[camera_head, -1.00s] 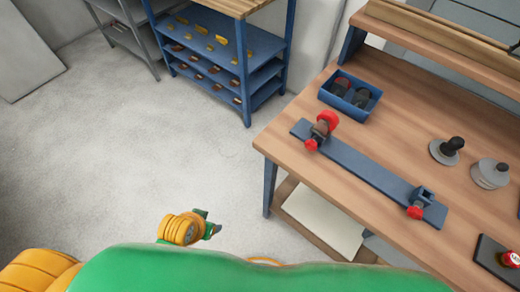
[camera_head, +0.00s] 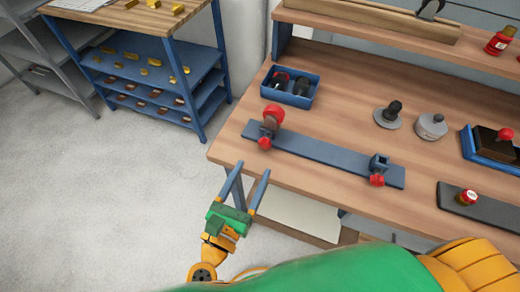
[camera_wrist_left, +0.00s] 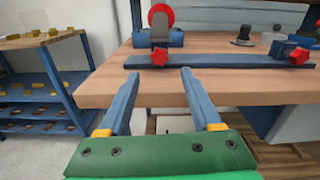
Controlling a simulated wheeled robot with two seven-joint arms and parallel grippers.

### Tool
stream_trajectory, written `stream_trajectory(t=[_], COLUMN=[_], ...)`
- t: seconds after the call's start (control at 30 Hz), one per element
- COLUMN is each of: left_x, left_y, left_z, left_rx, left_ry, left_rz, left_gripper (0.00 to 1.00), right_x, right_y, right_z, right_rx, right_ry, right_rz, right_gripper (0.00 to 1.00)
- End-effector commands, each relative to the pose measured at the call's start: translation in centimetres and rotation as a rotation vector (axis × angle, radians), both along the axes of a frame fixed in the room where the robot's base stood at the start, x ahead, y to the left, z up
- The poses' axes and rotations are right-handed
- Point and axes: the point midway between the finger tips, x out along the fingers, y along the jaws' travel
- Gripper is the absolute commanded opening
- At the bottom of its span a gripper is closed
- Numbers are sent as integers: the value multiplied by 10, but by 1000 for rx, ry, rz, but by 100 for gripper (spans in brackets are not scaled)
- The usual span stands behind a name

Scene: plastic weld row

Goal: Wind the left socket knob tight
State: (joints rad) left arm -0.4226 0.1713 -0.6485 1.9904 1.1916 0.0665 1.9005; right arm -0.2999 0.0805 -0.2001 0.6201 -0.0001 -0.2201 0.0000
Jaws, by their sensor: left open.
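A blue bar (camera_head: 320,152) lies on the wooden bench with a socket near each end. The left socket carries a red knob (camera_head: 264,143) on its front side, and a part with a red round top (camera_head: 273,113) stands in it. The right socket (camera_head: 379,162) looks empty and has its own red knob (camera_head: 377,180). My left gripper (camera_head: 250,180) is open and empty, in front of the bench edge, short of the left knob. In the left wrist view the left knob (camera_wrist_left: 159,57) shows ahead between the open fingers (camera_wrist_left: 159,90), apart from them. My right gripper is not seen.
A blue bin (camera_head: 290,98) with dark parts sits behind the bar's left end. Grey round pieces (camera_head: 431,125) and a dark plate with a red-capped item (camera_head: 468,197) lie to the right. A blue shelf rack (camera_head: 150,65) stands left. The floor between is clear.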

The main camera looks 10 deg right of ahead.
Motion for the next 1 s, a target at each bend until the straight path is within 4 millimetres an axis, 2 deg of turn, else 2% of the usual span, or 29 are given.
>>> stream_trajectory(t=[0.1,0.3,0.6,0.67,0.8,0.87,1.0], left_x=[20,48,54,54,54,54,54], left_y=[-12,-32,-36,-36,-36,-36,-35], left_z=[5,2,1,1,1,1,1], left_rx=[-8,-2,0,0,1,1,2], left_ry=[-1,-1,-1,-1,-2,-2,-2], left_rz=[4,3,2,2,2,2,2], left_gripper=[66,66,66,52,14,0,0], right_x=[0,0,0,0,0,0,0], right_y=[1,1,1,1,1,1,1], right_z=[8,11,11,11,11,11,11], right_rx=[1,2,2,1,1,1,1], right_ry=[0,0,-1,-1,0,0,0], right_rz=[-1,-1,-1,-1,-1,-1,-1], right_gripper=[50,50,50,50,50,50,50])
